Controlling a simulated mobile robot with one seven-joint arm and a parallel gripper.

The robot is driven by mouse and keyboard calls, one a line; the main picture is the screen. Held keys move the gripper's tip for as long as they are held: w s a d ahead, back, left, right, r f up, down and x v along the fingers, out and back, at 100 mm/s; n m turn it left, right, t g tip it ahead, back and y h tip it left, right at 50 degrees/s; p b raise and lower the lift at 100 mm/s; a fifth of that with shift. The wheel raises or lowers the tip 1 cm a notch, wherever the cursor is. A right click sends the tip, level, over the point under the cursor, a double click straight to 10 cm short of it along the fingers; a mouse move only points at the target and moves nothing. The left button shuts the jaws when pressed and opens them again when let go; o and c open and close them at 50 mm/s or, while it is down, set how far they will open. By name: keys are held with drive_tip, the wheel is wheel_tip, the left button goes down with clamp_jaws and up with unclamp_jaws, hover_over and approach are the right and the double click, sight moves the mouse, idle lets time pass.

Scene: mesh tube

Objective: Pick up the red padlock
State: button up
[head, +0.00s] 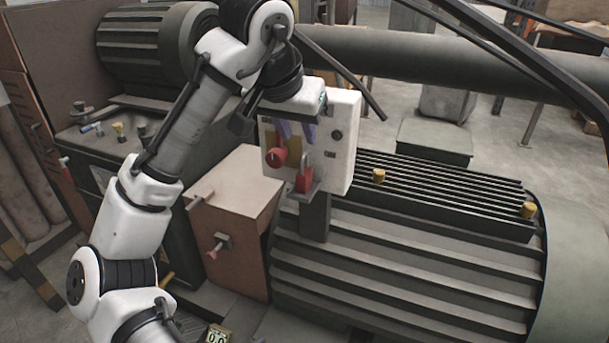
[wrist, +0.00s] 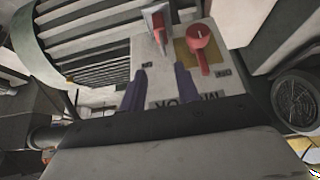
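The red padlock (head: 305,179) sits at the lower edge of a pale control box, with its shackle upright, on a small grey ledge. In the wrist view the padlock (wrist: 155,20) shows at the top, beyond my fingertips. My gripper (head: 297,140) is in front of the box face, above the padlock and apart from it. Its two purple fingers are spread with nothing between them. In the wrist view the open gripper (wrist: 160,76) points up the picture towards the padlock.
A red rotary knob (head: 276,157) on a yellow plate is just left of the padlock. The control box (head: 343,150) stands on a post beside a large ribbed motor (head: 400,270). A brown box (head: 240,180) with valve handles is at the left.

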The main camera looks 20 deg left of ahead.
sight(303, 154)
drive_tip(key=shift+a+p+x, duration=0.15)
drive_tip(key=shift+p+x, duration=0.3)
drive_tip(key=shift+x, duration=2)
drive_tip(key=shift+a+p+x, duration=0.15)
drive_tip(key=shift+p+x, duration=0.25)
drive_tip(key=shift+x, duration=2.05)
clamp_jaws()
